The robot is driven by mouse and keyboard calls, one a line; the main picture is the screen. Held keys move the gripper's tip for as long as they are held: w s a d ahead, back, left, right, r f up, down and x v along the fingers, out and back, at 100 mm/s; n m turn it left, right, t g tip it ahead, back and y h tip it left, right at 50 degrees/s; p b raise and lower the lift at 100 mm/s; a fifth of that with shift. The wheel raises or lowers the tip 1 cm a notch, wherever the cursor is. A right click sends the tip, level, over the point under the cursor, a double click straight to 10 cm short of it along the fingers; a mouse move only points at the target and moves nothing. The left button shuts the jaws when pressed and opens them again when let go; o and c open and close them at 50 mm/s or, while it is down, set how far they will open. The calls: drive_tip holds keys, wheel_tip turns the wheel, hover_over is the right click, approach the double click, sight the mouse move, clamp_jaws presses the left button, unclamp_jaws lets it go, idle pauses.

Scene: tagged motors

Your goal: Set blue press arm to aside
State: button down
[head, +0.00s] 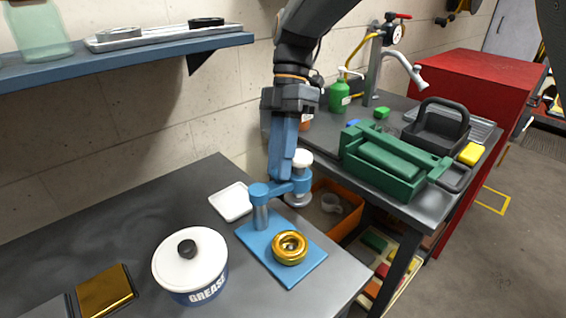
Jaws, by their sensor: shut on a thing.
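The blue press (260,218) stands on the grey workbench, with a flat blue base plate (307,262) and a short post at its back left. Its blue arm (280,190) reaches from the post to the right and carries a grey ram with a white cap (299,158). The ram hangs to the right of the base plate, not over the gold ring. The gold ring (290,248) lies on the base plate. My gripper (284,172) comes down from above and is shut on the blue press arm; its fingertips are partly hidden.
A white tray (231,202) lies left of the press, and a white-lidded grease tub (190,265) stands in front. Right of the bench edge are an orange bin (346,222) and a second bench with a green box (385,165). A blue shelf (135,50) juts out at upper left.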

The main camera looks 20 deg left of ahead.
drive_tip(key=shift+w+a+n+h, duration=0.2)
drive_tip(key=shift+a+n+h, duration=0.4)
drive_tip(key=shift+n, duration=0.6)
drive_tip(key=c, duration=1.6)
unclamp_jaws()
drive_tip(key=shift+o, duration=0.2)
drive_tip(key=shift+r, duration=0.1)
drive_tip(key=v, duration=0.7)
drive_tip(key=shift+w+r+b, duration=0.15)
drive_tip(key=shift+r+b, duration=0.15)
drive_tip(key=shift+b, duration=0.05)
